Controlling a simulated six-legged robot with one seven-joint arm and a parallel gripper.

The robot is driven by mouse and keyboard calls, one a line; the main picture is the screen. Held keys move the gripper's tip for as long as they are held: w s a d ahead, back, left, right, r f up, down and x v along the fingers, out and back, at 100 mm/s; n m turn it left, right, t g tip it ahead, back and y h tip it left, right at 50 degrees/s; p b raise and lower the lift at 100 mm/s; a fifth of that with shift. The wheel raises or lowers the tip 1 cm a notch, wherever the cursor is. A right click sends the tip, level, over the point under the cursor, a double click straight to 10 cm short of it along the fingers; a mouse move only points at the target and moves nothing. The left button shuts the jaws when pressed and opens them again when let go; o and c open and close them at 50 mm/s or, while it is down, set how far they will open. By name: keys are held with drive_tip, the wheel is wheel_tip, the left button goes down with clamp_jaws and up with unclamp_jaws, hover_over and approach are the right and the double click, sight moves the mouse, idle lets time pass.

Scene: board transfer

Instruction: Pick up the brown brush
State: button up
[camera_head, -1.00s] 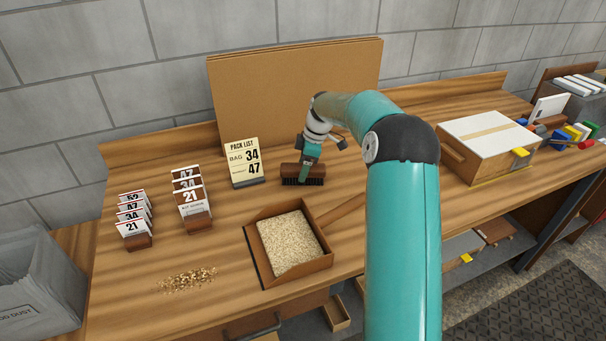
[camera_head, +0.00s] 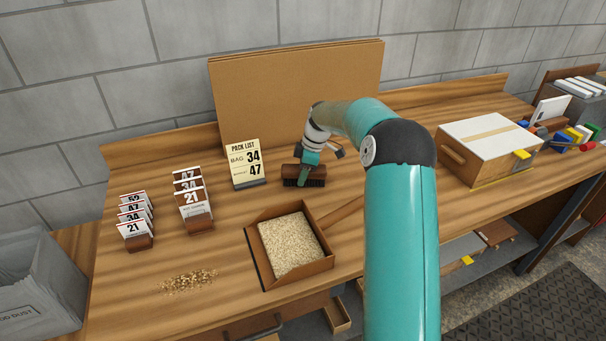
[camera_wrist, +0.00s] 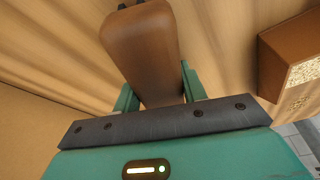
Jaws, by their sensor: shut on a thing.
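The brown brush (camera_head: 291,172) has a wooden back and dark bristles. It is on or just above the bench, in front of the large brown board and right of the pack list card; I cannot tell whether the bristles touch the wood. My gripper (camera_head: 307,175) comes down on it from above. In the wrist view the brown brush (camera_wrist: 142,45) lies between the two green fingers of my gripper (camera_wrist: 155,88), which are shut on it. Part of the brush is hidden behind the gripper in the head view.
A wooden dustpan (camera_head: 262,266) full of pale grains stands in front, with loose grains (camera_head: 186,281) to its left. Number cards (camera_head: 194,203) stand at left, the pack list card (camera_head: 244,163) beside the brush. A white-topped box (camera_head: 489,145) is at right.

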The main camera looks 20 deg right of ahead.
drive_tip(key=shift+r, duration=0.75)
drive_tip(key=s+a+r, duration=0.2)
drive_tip(key=s+r, duration=0.9)
drive_tip(key=s, duration=0.2)
drive_tip(key=shift+s+a+r, duration=0.15)
drive_tip(key=shift+s+a, duration=0.2)
drive_tip(key=shift+a, duration=0.05)
drive_tip(key=o, duration=0.4)
drive_tip(key=shift+c, duration=0.7)
